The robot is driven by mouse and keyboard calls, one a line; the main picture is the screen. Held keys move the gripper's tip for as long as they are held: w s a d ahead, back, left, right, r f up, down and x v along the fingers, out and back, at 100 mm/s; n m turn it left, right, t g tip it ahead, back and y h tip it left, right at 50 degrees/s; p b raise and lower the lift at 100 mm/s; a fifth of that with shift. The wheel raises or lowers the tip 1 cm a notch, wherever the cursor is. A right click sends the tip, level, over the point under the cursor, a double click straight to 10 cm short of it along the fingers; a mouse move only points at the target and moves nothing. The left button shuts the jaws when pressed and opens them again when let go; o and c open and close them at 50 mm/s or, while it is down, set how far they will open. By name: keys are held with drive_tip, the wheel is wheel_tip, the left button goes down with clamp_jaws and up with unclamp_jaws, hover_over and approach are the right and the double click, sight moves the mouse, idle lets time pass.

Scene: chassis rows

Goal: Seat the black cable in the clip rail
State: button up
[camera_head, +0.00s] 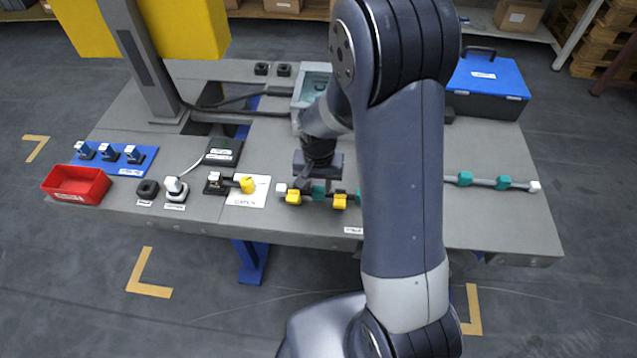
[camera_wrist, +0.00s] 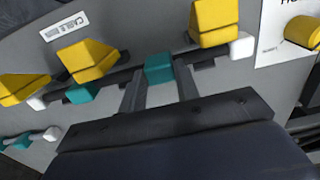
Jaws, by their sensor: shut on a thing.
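The black cable (camera_wrist: 122,77) runs as a thin dark line with white ends and teal blocks, beside the clip rail's yellow clips (camera_wrist: 85,60). In the head view its left white end (camera_head: 281,188) shows near the table's front edge, with two yellow clips (camera_head: 293,197) close in front. My gripper (camera_wrist: 160,80) points down and is shut on a teal block (camera_wrist: 160,67) of the cable, between two yellow clips. In the head view my gripper (camera_head: 318,188) is over the rail. My arm hides the rail's right part. I cannot tell whether the cable sits inside the clips.
A grey strip with teal blocks (camera_head: 465,178) and a white end lies right of my arm. Left are a white card with a yellow knob (camera_head: 248,185), a black box (camera_head: 223,152), a red bin (camera_head: 75,185) and a blue plate (camera_head: 117,158). A blue toolbox (camera_head: 487,85) stands back right.

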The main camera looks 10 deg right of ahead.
drive_tip(key=shift+f+b, duration=0.5)
drive_tip(key=shift+f, duration=0.25)
drive_tip(key=o, duration=1.2)
drive_tip(key=shift+c, duration=0.2)
drive_tip(key=shift+o, duration=0.5)
drive_tip(key=o, duration=0.7)
drive_tip(key=shift+r, duration=0.15)
drive_tip(key=shift+r+p, duration=2.7)
drive_tip(key=shift+r, duration=0.65)
drive_tip(key=shift+r, duration=0.1)
